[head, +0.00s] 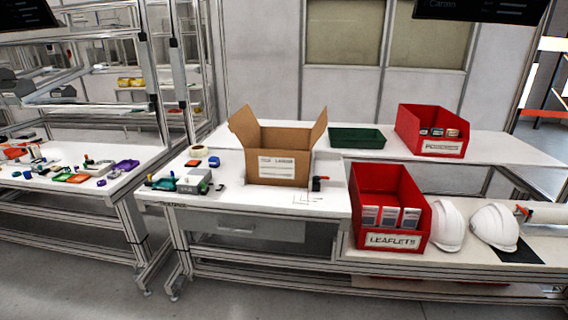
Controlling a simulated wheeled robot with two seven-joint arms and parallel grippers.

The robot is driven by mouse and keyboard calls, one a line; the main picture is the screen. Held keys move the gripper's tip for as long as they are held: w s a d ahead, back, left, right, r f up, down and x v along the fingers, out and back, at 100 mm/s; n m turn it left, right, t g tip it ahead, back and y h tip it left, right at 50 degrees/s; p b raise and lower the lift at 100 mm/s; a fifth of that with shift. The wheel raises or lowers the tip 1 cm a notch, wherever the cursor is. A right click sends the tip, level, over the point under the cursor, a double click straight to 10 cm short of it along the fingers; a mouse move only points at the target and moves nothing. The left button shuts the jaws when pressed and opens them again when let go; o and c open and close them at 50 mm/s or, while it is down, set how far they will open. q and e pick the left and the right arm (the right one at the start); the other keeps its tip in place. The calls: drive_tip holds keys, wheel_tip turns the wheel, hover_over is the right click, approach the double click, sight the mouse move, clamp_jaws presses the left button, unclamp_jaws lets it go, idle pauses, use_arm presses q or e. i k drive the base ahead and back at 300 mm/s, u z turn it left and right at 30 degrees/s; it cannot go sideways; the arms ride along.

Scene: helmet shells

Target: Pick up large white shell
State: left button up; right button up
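Two white helmet shells rest at the right end of the lower bench. One white shell (447,226) stands close against the right side of the red leaflets bin, with its side toward me. The other white shell (494,226) sits just to its right, partly over a dark mat (518,249). The right one looks somewhat wider, but I cannot tell for sure which is larger. Neither of my grippers is in the head view.
The red leaflets bin (389,240) holds several white packs. An open cardboard box (278,159) stands on the white table (225,196). Behind are a green tray (357,138) and another red bin (434,130). A grey cylinder (546,214) lies right of the shells.

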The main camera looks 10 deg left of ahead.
sight(448, 225)
drive_tip(key=u, duration=0.05)
drive_tip(key=k, duration=0.45)
drive_tip(key=z, duration=1)
drive_tip(key=i, duration=0.85)
drive_tip(key=z, duration=0.45)
drive_tip(key=i, duration=1.35)
drive_tip(key=u, duration=0.4)
